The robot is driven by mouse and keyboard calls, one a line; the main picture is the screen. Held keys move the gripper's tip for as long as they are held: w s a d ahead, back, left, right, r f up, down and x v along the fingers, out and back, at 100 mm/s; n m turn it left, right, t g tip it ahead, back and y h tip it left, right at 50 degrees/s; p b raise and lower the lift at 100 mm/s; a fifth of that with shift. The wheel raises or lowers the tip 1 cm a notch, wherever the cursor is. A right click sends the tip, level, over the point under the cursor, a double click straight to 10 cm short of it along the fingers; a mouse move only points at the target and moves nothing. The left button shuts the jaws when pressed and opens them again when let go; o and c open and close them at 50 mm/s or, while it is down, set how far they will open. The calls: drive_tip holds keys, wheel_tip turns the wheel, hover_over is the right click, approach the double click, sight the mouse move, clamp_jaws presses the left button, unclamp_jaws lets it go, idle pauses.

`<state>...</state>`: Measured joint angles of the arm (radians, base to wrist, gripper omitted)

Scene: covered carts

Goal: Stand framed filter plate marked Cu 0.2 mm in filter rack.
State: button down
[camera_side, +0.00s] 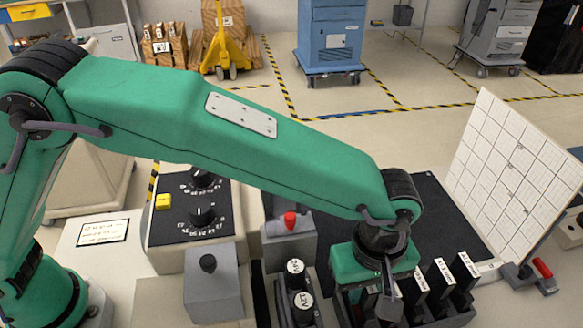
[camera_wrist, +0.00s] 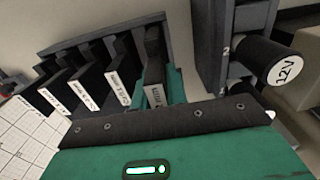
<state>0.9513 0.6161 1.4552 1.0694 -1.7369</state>
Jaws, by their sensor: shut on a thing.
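My gripper (camera_side: 384,302) is low at the left part of the dark filter rack (camera_side: 452,318). In the wrist view its green fingers (camera_wrist: 157,88) are shut on a dark framed filter plate (camera_wrist: 153,48) with a white label, too blurred to read. The held plate stands upright in line with the other plates; I cannot tell whether its lower edge is in a slot. Several other labelled dark plates (camera_side: 441,280) stand in the rack to its right, and they also show in the wrist view (camera_wrist: 119,82). My gripper hides much of the held plate in the side view.
Black-capped posts, one marked 12V (camera_side: 303,303), stand close left of the gripper. A grey box with a red knob (camera_side: 290,222) and a dial panel (camera_side: 203,215) are farther left. A white gridded board (camera_side: 515,185) leans at right. Bare dark mat (camera_side: 440,225) lies behind the rack.

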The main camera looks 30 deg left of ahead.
drive_tip(key=shift+f, duration=1.7)
drive_tip(key=shift+f, duration=0.15)
drive_tip(key=c, duration=1.4)
unclamp_jaws()
wheel_tip(320, 180, up, 12)
drive_tip(key=shift+r, duration=0.2)
